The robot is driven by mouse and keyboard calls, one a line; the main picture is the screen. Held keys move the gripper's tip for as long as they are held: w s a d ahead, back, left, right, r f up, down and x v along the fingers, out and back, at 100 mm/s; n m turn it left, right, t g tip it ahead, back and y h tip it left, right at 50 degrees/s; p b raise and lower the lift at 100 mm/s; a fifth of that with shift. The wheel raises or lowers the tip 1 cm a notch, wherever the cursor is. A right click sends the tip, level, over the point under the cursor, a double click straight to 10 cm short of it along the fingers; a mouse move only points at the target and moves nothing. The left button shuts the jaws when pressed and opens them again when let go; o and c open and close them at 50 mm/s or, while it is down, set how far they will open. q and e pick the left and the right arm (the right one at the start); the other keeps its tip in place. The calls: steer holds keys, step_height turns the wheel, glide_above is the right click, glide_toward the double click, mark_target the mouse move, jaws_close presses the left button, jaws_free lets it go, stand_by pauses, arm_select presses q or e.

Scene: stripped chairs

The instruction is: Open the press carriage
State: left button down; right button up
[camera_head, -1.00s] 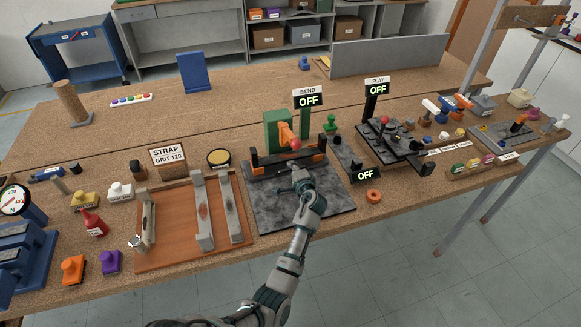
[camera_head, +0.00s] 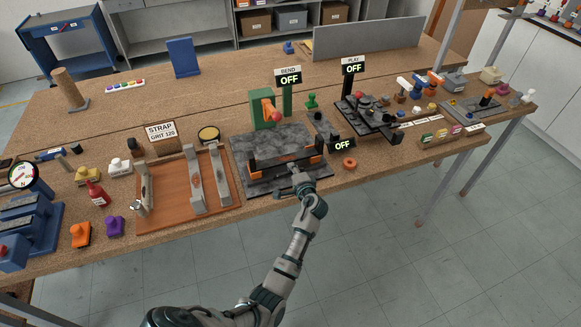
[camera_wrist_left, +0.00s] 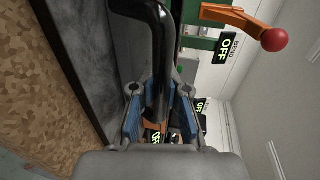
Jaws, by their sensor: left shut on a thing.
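The press carriage (camera_head: 278,166), a dark bar with orange end parts, stands near the front edge of the grey slab (camera_head: 272,135). The green press post (camera_head: 261,111) with an orange lever (camera_head: 270,104) and red knob stands behind it, with bare slab between. My left gripper (camera_head: 297,174) is at the carriage's front side. In the left wrist view, my left gripper (camera_wrist_left: 159,112) has its blue-padded fingers shut on the black handle (camera_wrist_left: 156,62). The BEND sign (camera_head: 290,79) reads OFF. My right gripper is not in view.
A wooden strap fixture (camera_head: 188,188) with grey bars lies left of the slab. A dark jig under the PLAY sign (camera_head: 353,67) stands to the right. An orange ring (camera_head: 350,162) lies near the bench's front edge. Open floor is in front.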

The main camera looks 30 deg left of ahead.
arm_select(q)
steer(key=shift+s+d+f, duration=0.15)
steer(key=shift+d, duration=0.15)
steer(key=shift+s, duration=0.1)
